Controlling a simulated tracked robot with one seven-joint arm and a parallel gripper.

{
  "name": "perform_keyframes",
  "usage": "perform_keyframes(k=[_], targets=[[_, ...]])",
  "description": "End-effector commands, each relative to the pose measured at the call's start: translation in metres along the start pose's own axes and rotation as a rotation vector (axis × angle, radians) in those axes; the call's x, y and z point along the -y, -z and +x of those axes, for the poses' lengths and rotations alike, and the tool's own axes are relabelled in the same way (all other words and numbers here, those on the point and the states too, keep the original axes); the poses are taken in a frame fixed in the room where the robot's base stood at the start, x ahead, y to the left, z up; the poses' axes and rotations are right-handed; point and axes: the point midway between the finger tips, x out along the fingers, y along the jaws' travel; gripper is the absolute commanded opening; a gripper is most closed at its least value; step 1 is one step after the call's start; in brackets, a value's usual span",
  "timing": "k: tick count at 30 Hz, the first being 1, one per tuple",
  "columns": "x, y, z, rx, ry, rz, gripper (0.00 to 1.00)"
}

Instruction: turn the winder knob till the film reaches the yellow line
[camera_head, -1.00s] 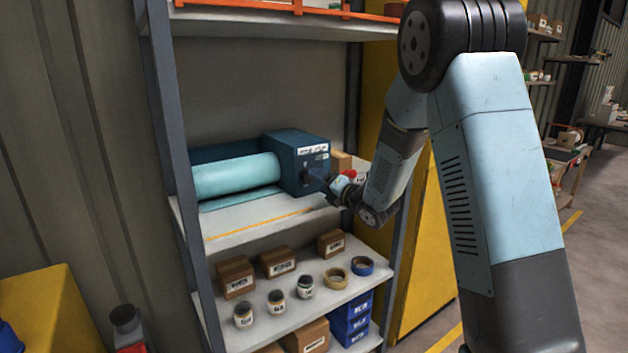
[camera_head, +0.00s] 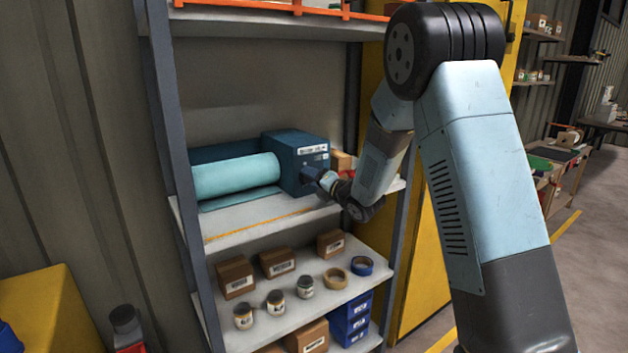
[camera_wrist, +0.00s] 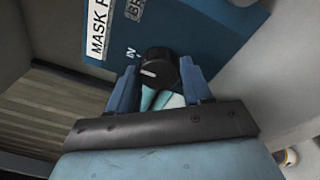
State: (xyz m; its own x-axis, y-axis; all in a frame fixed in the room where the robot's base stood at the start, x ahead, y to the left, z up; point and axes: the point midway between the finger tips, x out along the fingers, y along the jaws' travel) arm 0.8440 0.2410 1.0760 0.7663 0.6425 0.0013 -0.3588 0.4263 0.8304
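The winder is a dark blue box (camera_head: 297,162) with a light teal film roll (camera_head: 236,176) at its left, on the middle shelf. A strip of film (camera_head: 228,202) lies below the roll; bare shelf shows between its front edge and the yellow line (camera_head: 252,223). In the wrist view the black knob (camera_wrist: 160,70), with a pale mark, sits between the two blue fingers of my gripper (camera_wrist: 159,78). I cannot tell whether the fingers press on it.
Small boxes (camera_head: 342,161) stand just right of the winder, close to my wrist. A grey shelf post (camera_head: 178,150) rises at the left. The lower shelf (camera_head: 310,268) holds cartons, jars and tape rolls. A yellow cabinet (camera_head: 425,240) stands to the right.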

Motion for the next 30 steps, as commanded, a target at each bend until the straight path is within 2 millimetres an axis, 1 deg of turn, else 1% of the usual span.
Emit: perform_keyframes(k=[1, 8, 14, 20, 26, 30], targets=[[0.0010, 0.0001, -0.0003, 0.000, 0.002, 0.000, 0.41], [0.0017, 0.0003, -0.0005, 0.000, 0.004, 0.001, 0.19], [0.0023, 0.0004, -0.0007, 0.000, 0.004, 0.012, 0.18], [0.0034, 0.0005, -0.0010, 0.004, 0.000, 0.078, 0.18], [0.0046, 0.0004, -0.0013, 0.014, -0.011, 0.218, 0.18], [0.0054, 0.0006, -0.0016, 0.022, -0.022, 0.345, 0.18]])
